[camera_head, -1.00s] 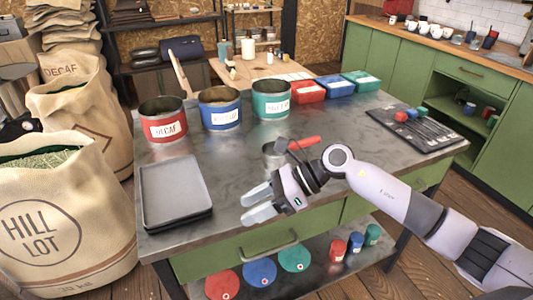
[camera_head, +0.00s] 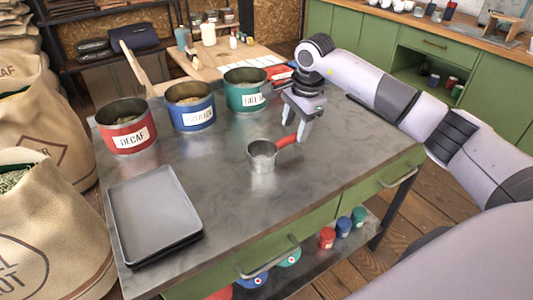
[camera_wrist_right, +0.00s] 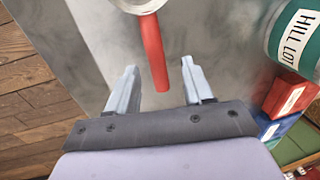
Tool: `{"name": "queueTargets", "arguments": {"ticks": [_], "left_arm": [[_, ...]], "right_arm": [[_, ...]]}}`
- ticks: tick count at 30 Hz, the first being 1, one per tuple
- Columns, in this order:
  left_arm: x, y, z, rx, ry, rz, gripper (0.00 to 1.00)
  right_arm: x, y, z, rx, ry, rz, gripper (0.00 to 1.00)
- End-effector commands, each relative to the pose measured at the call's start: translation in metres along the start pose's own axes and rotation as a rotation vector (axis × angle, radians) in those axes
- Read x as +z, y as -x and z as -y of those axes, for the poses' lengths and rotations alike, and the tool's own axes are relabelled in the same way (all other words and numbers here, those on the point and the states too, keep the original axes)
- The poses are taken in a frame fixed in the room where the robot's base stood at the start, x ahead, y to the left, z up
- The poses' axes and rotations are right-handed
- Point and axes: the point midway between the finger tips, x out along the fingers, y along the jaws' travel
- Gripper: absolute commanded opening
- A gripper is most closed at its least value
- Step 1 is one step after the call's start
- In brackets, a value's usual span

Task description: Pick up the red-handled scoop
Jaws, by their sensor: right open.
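The red-handled scoop (camera_head: 262,158) stands on the metal table, a small metal cup with its red handle pointing up and right in the head view. In the right wrist view its red handle (camera_wrist_right: 153,55) reaches toward the space between my fingers, with the cup partly cut off at the top edge. My right gripper (camera_head: 294,135) is open and points down close to the handle; it also shows in the right wrist view (camera_wrist_right: 158,82). Its fingers stand to either side of the handle's end, with nothing held. My left gripper is not in view.
A red tin (camera_head: 127,140), a blue tin (camera_head: 191,118) and a green tin (camera_head: 245,102) stand along the table's back left. A stack of dark trays (camera_head: 155,213) lies at the left front. The table (camera_head: 300,185) around the scoop is clear.

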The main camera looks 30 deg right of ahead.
Motion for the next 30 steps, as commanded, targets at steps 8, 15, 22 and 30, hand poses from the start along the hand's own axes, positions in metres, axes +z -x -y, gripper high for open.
{"name": "queueTargets", "arguments": {"ticks": [8, 15, 22, 30], "left_arm": [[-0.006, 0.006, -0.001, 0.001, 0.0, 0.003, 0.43], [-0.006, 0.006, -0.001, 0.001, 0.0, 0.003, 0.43], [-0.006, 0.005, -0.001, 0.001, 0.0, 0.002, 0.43], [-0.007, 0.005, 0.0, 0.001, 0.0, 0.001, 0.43]], "right_arm": [[0.004, -0.038, -0.004, 0.002, 0.0, 0.003, 0.51], [0.003, -0.048, -0.004, -0.002, 0.0, 0.002, 0.51], [0.003, -0.048, -0.004, -0.002, 0.0, 0.002, 0.12], [0.004, -0.047, -0.003, -0.003, 0.0, 0.003, 0.0]]}}
